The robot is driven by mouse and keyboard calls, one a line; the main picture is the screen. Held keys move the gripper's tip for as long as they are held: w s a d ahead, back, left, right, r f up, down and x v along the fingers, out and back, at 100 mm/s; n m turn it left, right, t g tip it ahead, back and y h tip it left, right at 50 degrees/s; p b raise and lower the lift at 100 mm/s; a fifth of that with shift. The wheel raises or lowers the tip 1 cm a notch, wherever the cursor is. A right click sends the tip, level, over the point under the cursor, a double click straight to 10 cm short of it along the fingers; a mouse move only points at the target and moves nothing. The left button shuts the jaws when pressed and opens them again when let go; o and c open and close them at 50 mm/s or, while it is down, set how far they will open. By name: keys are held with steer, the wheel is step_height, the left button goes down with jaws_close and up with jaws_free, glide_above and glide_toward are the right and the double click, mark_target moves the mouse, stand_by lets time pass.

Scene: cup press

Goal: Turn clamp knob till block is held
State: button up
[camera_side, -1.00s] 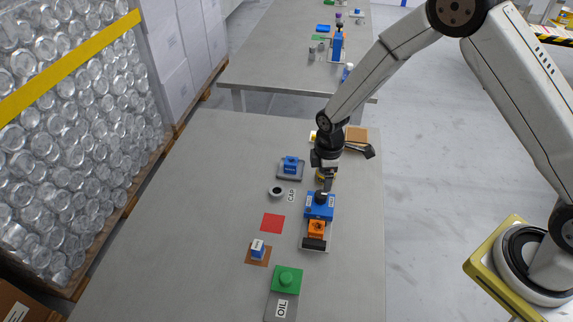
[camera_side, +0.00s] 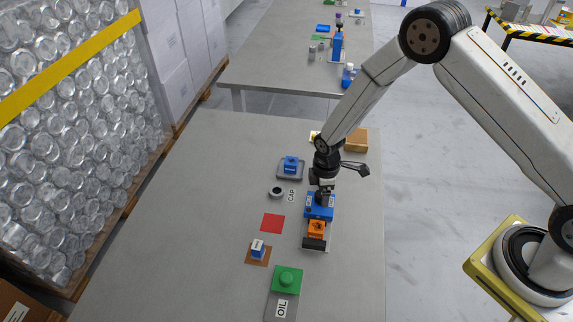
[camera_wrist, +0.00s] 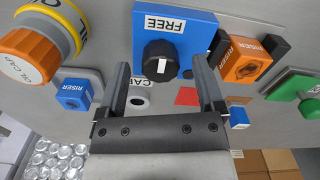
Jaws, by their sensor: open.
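The blue clamp (camera_side: 312,213) stands right of the table's middle, with an orange riser block (camera_side: 316,228) between its body and a black end stop (camera_side: 314,243). In the wrist view the blue clamp body (camera_wrist: 200,32) carries a "FREE" label and a black knob (camera_wrist: 160,62) with a white pointer mark. The orange block (camera_wrist: 243,66) sits beside the body; whether it is gripped tight I cannot tell. My gripper (camera_wrist: 160,72) is open, one finger to each side of the knob, apparently apart from it. In the side view my gripper (camera_side: 325,196) is over the clamp and largely hides the knob.
An orange oil cap (camera_wrist: 28,55) shows in the wrist view. The table's left side is clear.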

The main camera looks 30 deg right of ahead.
steer(key=shift+f, duration=0.75)
jaws_close()
